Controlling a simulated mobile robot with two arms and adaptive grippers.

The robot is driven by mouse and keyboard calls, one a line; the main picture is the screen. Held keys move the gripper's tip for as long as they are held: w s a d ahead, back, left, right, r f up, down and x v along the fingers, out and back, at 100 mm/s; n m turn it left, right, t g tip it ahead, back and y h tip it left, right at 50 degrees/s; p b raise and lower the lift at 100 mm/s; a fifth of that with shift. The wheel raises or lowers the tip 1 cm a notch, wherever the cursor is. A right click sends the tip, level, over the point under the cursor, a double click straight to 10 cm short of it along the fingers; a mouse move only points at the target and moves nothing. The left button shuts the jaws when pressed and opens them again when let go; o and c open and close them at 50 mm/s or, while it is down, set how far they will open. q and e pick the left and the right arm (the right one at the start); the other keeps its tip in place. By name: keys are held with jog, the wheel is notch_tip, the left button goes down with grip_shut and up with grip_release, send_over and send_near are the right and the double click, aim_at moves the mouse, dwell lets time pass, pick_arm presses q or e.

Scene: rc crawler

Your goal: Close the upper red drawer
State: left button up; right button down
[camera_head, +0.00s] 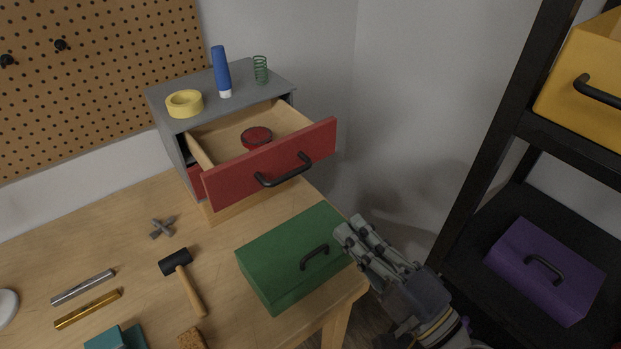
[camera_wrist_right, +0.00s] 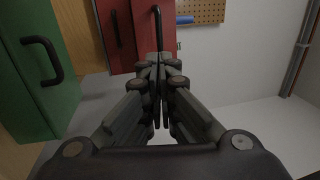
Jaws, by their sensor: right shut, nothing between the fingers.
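The upper red drawer (camera_head: 268,166) of the grey cabinet (camera_head: 218,82) stands pulled out, with a black handle (camera_head: 284,172) on its front. A round red and black item (camera_head: 256,138) lies inside it. The red drawer front also shows in the right wrist view (camera_wrist_right: 148,32), straight ahead of the fingers. My right gripper (camera_head: 349,230) is shut and empty, low and to the right of the drawer front, by the right end of the green box. It also shows in the right wrist view (camera_wrist_right: 158,85). My left gripper is out of view.
A green box (camera_head: 290,250) with a black handle stands on the table below the drawer. Yellow tape (camera_head: 184,103), a blue tube (camera_head: 221,72) and a green spring (camera_head: 260,69) stand on the cabinet. A black shelf (camera_head: 487,150) at right holds a purple box (camera_head: 545,270).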

aim_at(299, 173)
jog(key=p+x, duration=0.2)
jog(key=x, duration=0.3)
jog(key=p+x, duration=0.3)
jog(key=x, duration=0.2)
jog(key=shift+s+r, duration=0.1)
jog(key=shift+r, duration=0.15)
jog(key=shift+w+a+p, duration=0.3)
jog(key=shift+w+a, duration=0.15)
jog(key=shift+w, duration=0.15)
jog(key=shift+f, duration=0.1)
